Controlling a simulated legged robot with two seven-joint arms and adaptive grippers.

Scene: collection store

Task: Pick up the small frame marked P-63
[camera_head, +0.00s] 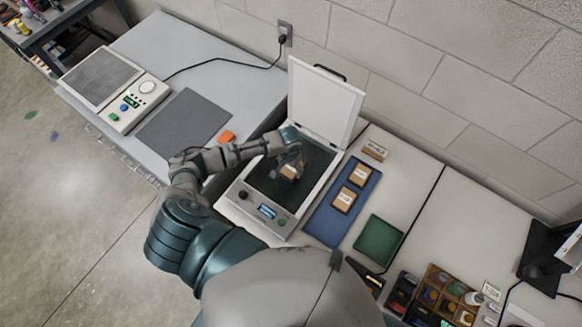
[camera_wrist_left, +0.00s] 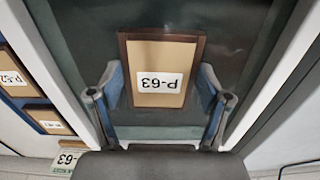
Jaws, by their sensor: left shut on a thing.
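The small frame marked P-63 (camera_wrist_left: 160,48) has a dark brown border, a tan face and a white label that reads upside down in the left wrist view. My left gripper (camera_wrist_left: 160,82) is shut on it, one blue-padded finger at each side. In the head view my left gripper (camera_head: 291,164) and the frame (camera_head: 289,172) are over the dark bed of the open scanner-like device (camera_head: 268,188). I cannot tell whether the frame touches the bed. My right gripper is not in view.
The device's white lid (camera_head: 326,100) stands open behind. A blue mat (camera_head: 327,219) to its right holds two similar frames (camera_head: 359,174); a small sign (camera_head: 374,150) stands behind them. A green mat (camera_head: 379,240) and a compartment box (camera_head: 447,295) lie further right.

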